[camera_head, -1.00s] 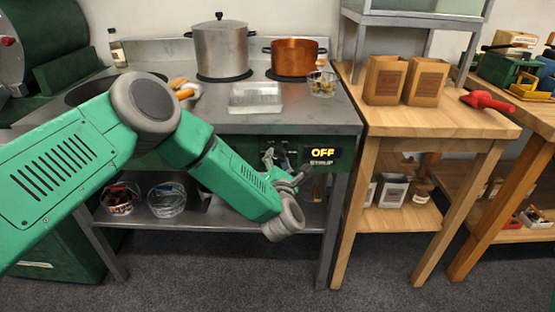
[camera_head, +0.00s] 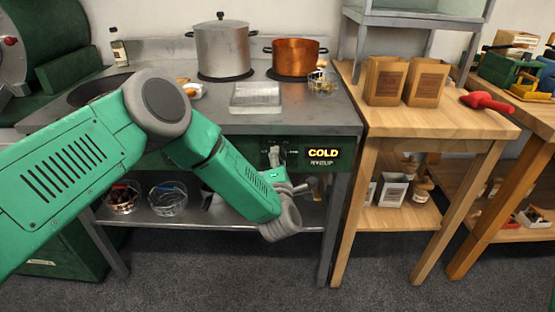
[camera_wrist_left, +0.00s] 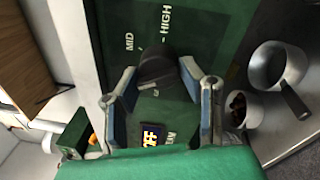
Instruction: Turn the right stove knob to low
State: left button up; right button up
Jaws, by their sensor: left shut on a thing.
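The dark right stove knob (camera_wrist_left: 156,68) is on the green control panel (camera_wrist_left: 110,22) in the left wrist view. My left gripper (camera_wrist_left: 158,78) has one blue-padded finger on each side of it and is shut on it. MID and HIGH labels show above the knob, and a pale label shows just below it, partly hard to read. I cannot tell exactly which mark the knob points to. In the head view, my left gripper (camera_head: 276,160) is at the stove front, and the lit display (camera_head: 323,153) beside it reads COLD. My right gripper is not in view.
A steel pot (camera_head: 222,48) and a copper pot (camera_head: 295,57) stand on the stove top (camera_head: 200,118). A wooden table (camera_head: 430,118) with two brown bags stands to the right.

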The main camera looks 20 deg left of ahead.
pick_arm(q)
jog(key=shift+d, duration=0.2)
jog(key=o, duration=1.1)
jog(key=shift+w, duration=0.1)
jog(key=shift+o, duration=0.2)
jog(key=shift+d+f, duration=0.1)
jog(key=shift+s, duration=0.4)
jog(key=v, duration=1.1)
jog(key=shift+d, duration=0.2)
jog(key=shift+f, duration=0.1)
